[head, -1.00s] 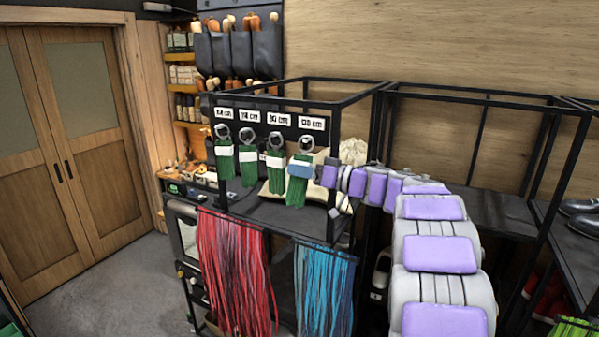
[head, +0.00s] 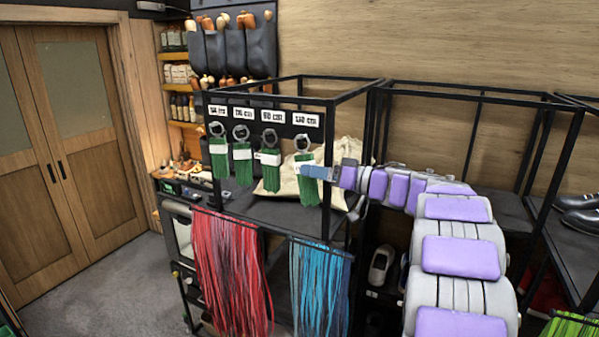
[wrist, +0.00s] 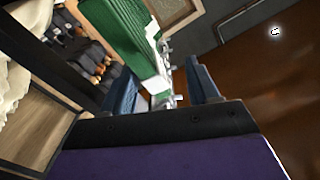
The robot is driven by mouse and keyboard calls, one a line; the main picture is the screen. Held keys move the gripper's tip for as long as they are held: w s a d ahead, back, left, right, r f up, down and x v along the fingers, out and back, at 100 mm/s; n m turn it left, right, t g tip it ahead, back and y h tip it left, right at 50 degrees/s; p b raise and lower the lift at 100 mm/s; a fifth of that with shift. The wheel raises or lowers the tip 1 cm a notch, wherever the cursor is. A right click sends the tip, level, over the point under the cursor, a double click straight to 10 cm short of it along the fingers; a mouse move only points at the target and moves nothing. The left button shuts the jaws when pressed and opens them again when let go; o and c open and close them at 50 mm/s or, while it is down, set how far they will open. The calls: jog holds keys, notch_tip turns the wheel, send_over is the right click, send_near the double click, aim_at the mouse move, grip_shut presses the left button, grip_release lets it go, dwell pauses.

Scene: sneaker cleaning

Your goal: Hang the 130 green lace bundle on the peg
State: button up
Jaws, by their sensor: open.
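The green lace bundle (head: 309,185) with a white band hangs upright below the rightmost label, whose number is blurred but looks like 130 cm. Its grey ring (head: 302,142) is at the rail, level with the neighbouring rings; the peg behind it is hidden. Contact cannot be told.
Several similar green bundles (head: 243,165) hang to the left on the same black rail. A beige sack (head: 330,190) lies on the shelf behind. Red laces (head: 230,270) and blue laces (head: 320,285) hang below. Black frame posts (head: 329,175) stand close to my arm.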

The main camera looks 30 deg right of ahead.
jog(key=b+v, duration=0.1)
jog(key=v, duration=1)
jog(key=shift+s, duration=0.2)
jog(key=shift+w+d, duration=0.1)
